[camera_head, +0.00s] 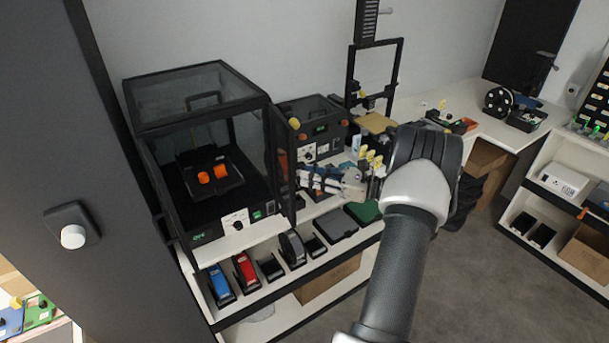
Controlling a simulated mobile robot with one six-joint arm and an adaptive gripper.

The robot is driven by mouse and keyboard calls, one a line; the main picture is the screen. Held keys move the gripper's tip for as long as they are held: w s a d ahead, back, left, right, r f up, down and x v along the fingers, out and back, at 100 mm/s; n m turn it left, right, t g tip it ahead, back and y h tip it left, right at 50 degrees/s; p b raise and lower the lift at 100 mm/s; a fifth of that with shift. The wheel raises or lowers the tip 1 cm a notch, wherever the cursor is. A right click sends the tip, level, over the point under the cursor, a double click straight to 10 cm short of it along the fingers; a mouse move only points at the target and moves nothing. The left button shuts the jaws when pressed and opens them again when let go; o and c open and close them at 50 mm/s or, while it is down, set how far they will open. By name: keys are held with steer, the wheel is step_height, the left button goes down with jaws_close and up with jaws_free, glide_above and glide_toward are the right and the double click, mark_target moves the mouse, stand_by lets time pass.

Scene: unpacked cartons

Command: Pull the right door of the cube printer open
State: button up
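The cube printer (212,229) is a black-framed box with clear panels on the white bench at left. Orange parts (212,173) sit on the dark bed inside. A narrow dark-framed clear panel, the right door (284,185), stands at its front right corner, seen nearly edge-on and apparently swung outward from the front. My gripper (303,181) is just right of this panel, at about mid to lower height, with its fingers pointing left toward it. The fingertips are small and close to the panel edge; contact and finger opening cannot be made out.
A second black machine (314,127) with orange knobs stands close behind the door. A tall black frame printer (375,85) is farther right. Several cartridges, including a red one (246,271), fill the shelf below. The grey floor (480,275) at right is free.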

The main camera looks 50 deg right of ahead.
steer(key=v, duration=0.9)
steer(key=shift+s, duration=0.25)
